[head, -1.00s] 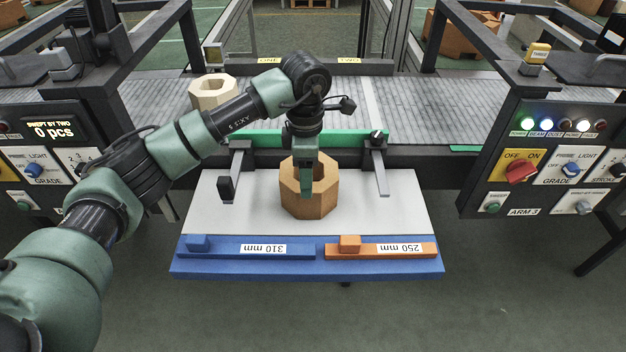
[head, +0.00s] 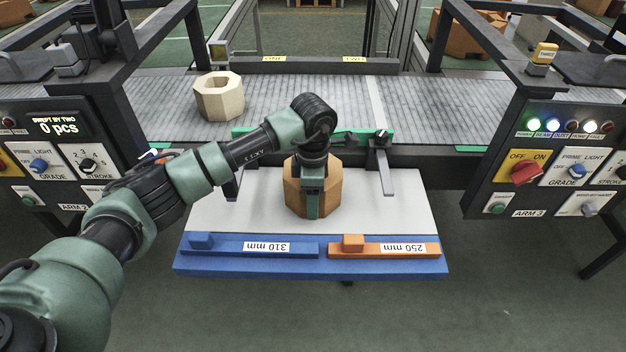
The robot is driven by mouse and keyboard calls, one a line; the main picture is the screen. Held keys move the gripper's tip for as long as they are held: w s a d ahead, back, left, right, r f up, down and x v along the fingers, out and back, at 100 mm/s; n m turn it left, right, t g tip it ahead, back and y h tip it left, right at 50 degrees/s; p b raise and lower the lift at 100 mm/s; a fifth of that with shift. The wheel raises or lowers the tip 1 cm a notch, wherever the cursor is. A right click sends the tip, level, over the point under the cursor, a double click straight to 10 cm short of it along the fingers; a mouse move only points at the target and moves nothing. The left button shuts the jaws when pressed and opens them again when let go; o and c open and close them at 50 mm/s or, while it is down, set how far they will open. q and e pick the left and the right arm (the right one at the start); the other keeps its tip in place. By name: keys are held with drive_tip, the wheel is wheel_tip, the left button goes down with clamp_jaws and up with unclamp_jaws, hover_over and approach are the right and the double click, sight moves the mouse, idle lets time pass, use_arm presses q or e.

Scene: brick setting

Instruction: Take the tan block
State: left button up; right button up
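The tan block (head: 329,198), an eight-sided block, stands upright on the light grey tabletop (head: 396,212). In the earlier view its top shows a wide hole; now my arm covers that top. My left gripper (head: 312,205) points down at the block, with one green finger in front of its near wall. The other finger is hidden, so I cannot tell whether the gripper is closed on the wall. My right gripper is not in view.
A paler hollow block (head: 219,97) stands on the roller conveyor (head: 440,100) behind. A blue bar (head: 225,247) marked 310 mm and an orange bar (head: 345,252) marked 250 mm lie along the table's front edge. Control panels flank the table.

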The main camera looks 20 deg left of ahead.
use_arm(q)
drive_tip(key=shift+f, duration=0.6)
clamp_jaws()
idle(0.9)
drive_tip(key=shift+w+r, duration=0.15)
drive_tip(key=shift+w, duration=0.05)
